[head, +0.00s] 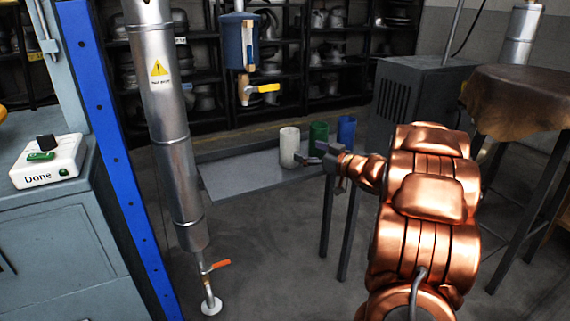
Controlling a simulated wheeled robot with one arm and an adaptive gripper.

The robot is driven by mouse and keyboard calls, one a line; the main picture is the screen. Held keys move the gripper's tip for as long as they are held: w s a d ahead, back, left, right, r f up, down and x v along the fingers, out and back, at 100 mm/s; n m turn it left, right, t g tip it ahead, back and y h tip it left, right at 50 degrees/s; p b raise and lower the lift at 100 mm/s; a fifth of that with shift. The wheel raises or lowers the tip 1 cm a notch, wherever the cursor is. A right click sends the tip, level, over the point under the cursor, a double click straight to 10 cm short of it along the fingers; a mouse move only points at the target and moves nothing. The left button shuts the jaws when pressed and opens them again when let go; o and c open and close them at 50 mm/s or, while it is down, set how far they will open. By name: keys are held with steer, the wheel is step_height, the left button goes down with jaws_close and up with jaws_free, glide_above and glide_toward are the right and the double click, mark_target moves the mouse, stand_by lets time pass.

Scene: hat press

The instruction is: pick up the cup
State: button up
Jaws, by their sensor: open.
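Three cups stand upright in a row on a low grey table: a white cup (289,148), a green cup (318,134) and a blue cup (346,130). My copper arm reaches in from the lower right. My gripper (312,155) is small and dark grey at its end, in front of the green cup and just right of the white cup. It is open and seems empty. It hides the lower part of the green cup. I cannot tell whether it touches a cup.
The low grey table (240,172) is bare left of the cups. A steel pipe (172,130) and a blue post (112,140) stand at left. A box marked "Done" (48,162) sits on a cabinet. A leather-covered table (525,95) is at right. Dark shelves line the back.

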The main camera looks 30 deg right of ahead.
mark_target(296, 150)
steer(key=shift+s+a+f+y+b, duration=0.15)
steer(key=shift+f+y+b, duration=0.15)
steer(key=shift+f, duration=0.2)
steer(key=shift+s+d+f+y+b, duration=0.15)
steer(key=shift+f+y, duration=0.15)
steer(key=shift+f, duration=0.2)
steer(key=shift+w+a+n+y, duration=0.25)
steer(key=shift+a+n+y, duration=0.05)
steer(key=shift+a, duration=0.05)
steer(key=shift+b+x, duration=0.5)
steer(key=shift+x, duration=0.6)
steer(key=shift+r+b+x, duration=0.2)
steer(key=shift+b+x, duration=0.45)
steer(key=shift+x, duration=0.65)
steer(key=shift+r+b+x, duration=0.15)
steer(key=shift+b+x, duration=0.45)
steer(key=shift+x, duration=0.7)
steer(key=shift+d, duration=0.2)
steer(key=c, duration=1.3)
